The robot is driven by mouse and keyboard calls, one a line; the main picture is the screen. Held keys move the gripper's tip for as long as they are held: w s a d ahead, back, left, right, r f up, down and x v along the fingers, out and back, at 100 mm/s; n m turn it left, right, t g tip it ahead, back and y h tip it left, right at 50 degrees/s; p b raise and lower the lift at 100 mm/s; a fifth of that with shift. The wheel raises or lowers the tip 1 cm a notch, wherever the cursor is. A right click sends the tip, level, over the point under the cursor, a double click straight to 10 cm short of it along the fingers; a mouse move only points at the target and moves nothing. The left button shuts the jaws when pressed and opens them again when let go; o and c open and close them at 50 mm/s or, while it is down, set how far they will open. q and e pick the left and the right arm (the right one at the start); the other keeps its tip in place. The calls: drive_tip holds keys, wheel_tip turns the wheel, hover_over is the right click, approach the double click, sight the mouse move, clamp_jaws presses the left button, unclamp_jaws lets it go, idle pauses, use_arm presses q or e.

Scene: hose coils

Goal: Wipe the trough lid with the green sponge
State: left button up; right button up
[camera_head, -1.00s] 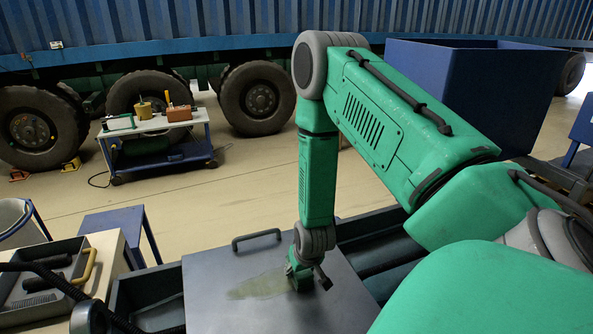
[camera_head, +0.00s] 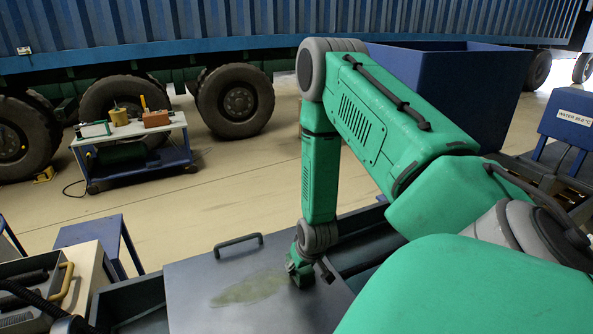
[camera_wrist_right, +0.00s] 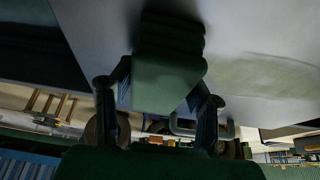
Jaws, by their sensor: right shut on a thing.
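The trough lid (camera_head: 205,312) is a flat dark grey metal plate with a black bar handle (camera_head: 238,245) at its far edge. A dull greenish smear (camera_head: 248,288) lies on it; it also shows in the right wrist view (camera_wrist_right: 262,76). My right gripper (camera_head: 299,277) is down at the lid, just right of the smear. In the right wrist view it is shut on the green sponge (camera_wrist_right: 168,82), which appears pressed against the lid. In the head view the sponge is mostly hidden by the gripper. My left gripper is not in view.
A wheeled cart (camera_head: 130,133) with small items stands behind, near the blue container trailer (camera_head: 200,35). A large blue bin (camera_head: 440,85) is at back right. A tray with hoses (camera_head: 35,285) is at lower left. Open floor lies between.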

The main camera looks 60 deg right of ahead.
sight(226, 296)
drive_tip(key=shift+w+a, duration=0.45)
drive_tip(key=shift+a, duration=0.3)
drive_tip(key=shift+w+a, duration=0.5)
drive_tip(key=shift+a, duration=0.25)
drive_tip(key=shift+w+a, duration=0.45)
drive_tip(key=shift+a, duration=0.3)
drive_tip(key=shift+w+a, duration=0.6)
drive_tip(key=shift+a, duration=0.3)
drive_tip(key=shift+w+a, duration=0.6)
drive_tip(key=shift+a, duration=0.3)
drive_tip(key=shift+w+a, duration=0.2)
drive_tip(key=shift+a, duration=0.2)
drive_tip(key=shift+w+a, duration=0.45)
drive_tip(key=shift+a, duration=0.3)
drive_tip(key=shift+w+a, duration=0.45)
drive_tip(key=shift+a, duration=0.25)
drive_tip(key=shift+w+a, duration=0.45)
drive_tip(key=shift+a, duration=0.3)
drive_tip(key=shift+w+a, duration=0.45)
drive_tip(key=shift+a, duration=0.3)
drive_tip(key=shift+w+a, duration=0.5)
drive_tip(key=shift+a, duration=0.2)
drive_tip(key=shift+w+a, duration=0.45)
drive_tip(key=shift+a, duration=0.3)
